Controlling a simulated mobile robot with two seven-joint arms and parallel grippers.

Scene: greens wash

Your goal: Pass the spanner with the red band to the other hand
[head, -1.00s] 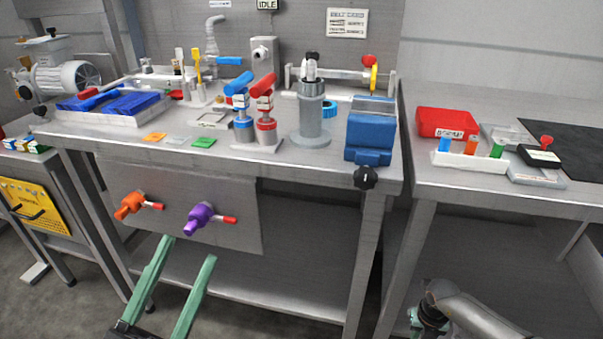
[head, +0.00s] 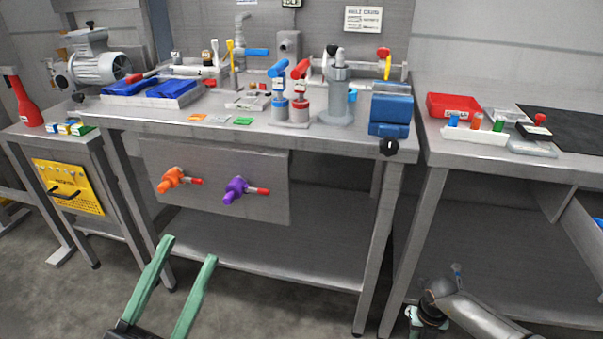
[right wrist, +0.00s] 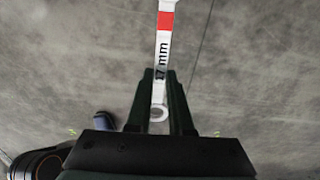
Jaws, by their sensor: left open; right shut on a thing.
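The spanner with the red band (right wrist: 164,45) shows in the right wrist view. It is pale, marked "17 mm", and has a ring end between the fingers; its upper end runs out of the picture. My right gripper (right wrist: 161,80) is shut on it, with bare floor behind. In the head view my right arm is at the lower right, and the spanner cannot be made out there. My left gripper (head: 190,250) is open and empty, its two green fingers apart, in front of the steel bench (head: 330,240) and below its top.
A right-hand table holds a red bin (head: 453,105). The floor in front is clear.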

